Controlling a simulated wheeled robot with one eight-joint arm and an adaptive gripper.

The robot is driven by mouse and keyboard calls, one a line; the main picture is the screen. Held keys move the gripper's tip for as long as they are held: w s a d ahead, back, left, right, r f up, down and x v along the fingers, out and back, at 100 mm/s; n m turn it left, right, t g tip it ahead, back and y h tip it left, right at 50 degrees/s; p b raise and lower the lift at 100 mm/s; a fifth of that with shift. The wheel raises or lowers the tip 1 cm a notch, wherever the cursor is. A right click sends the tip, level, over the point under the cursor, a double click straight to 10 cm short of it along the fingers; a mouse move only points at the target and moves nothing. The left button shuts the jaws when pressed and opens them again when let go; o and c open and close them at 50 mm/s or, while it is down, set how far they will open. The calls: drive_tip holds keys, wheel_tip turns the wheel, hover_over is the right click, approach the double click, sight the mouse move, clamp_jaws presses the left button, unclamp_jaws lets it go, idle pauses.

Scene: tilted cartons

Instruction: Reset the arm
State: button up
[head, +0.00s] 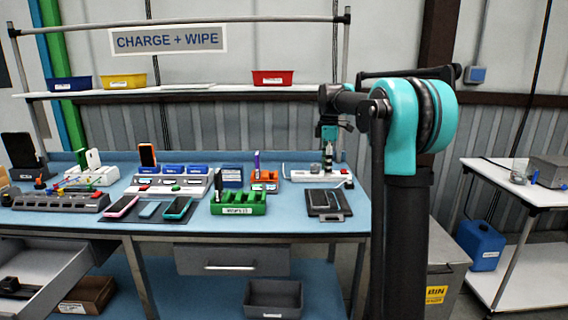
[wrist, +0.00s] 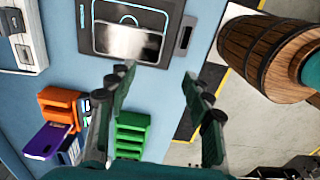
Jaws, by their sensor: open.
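My gripper (head: 328,162) hangs pointing down over the right part of the blue workbench (head: 290,222). In the wrist view my gripper (wrist: 157,76) has its two fingers well apart with nothing between them. Beyond the fingertips a grey phone-like device (wrist: 128,42) lies on a dark pad; the same pad (head: 334,217) shows at the bench's right end in the head view. My arm is bent, with its teal joint high at the right of the head view.
A green rack (head: 238,204) and an orange stand (head: 264,187) stand on the bench near my gripper. A shelf (head: 210,92) with bins runs above. A wooden barrel (wrist: 262,48) shows at the wrist view's right. A white side table (head: 515,180) stands right.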

drive_tip(key=s+d+f+m+t, duration=0.2)
drive_tip(key=s+f+m, duration=0.7)
drive_tip(key=s+f, duration=0.4)
drive_tip(key=s+d+f+m+t, duration=0.2)
drive_tip(key=s+f+m, duration=0.7)
drive_tip(key=s, duration=1.3)
wheel_tip(320, 180, down, 5)
drive_tip(key=shift+r, duration=0.2)
